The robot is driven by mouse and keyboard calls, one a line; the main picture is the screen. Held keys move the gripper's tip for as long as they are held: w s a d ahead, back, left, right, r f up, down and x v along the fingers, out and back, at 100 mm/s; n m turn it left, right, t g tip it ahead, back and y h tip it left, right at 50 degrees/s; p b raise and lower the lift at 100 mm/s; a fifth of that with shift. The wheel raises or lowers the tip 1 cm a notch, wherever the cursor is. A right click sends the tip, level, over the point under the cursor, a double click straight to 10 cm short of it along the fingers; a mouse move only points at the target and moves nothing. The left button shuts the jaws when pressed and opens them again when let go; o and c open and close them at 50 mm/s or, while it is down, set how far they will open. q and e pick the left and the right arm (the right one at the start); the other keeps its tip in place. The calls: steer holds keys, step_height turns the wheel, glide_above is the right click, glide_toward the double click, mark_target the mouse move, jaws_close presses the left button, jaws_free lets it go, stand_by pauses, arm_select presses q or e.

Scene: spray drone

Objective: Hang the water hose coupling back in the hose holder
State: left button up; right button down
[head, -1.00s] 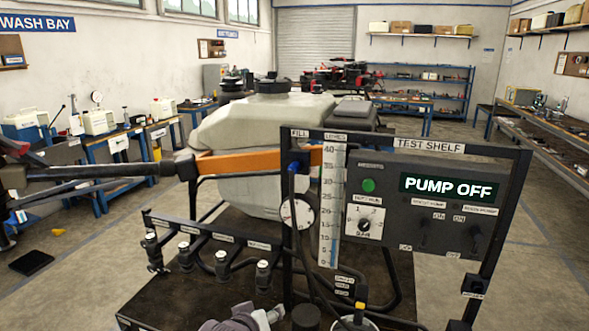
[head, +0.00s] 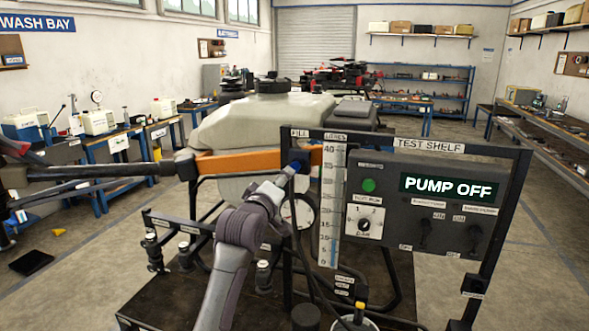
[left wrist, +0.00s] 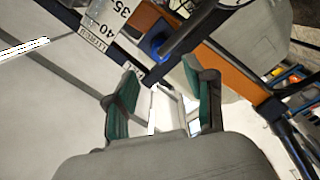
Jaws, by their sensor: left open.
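The blue hose coupling (head: 294,167) sits at the left post of the test shelf frame, just under the FILL label, with a dark hose running down from it. It also shows in the left wrist view (left wrist: 158,47), beyond the fingertips. My left gripper (head: 286,180) is just below and left of it in the head view. In the left wrist view the gripper (left wrist: 160,82) has its green-padded fingers apart with nothing between them. A black bracket with a small label (head: 475,284) is on the frame's right post; I cannot tell if it is the hose holder. My right gripper is not in view.
The level scale (head: 329,215) and the control panel (head: 432,205) reading PUMP OFF are right of the gripper. The drone's orange arm (head: 238,162) and pale tank (head: 262,125) are behind. Several hose fittings (head: 186,256) stand at left.

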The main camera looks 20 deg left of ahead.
mark_target(295, 167)
arm_select(q)
steer(key=shift+w+f, duration=0.1)
steer(key=shift+w+d+b, duration=0.15)
steer(key=shift+w+b, duration=0.8)
steer(key=shift+w, duration=3.45)
steer(key=shift+p, duration=0.65)
jaws_close()
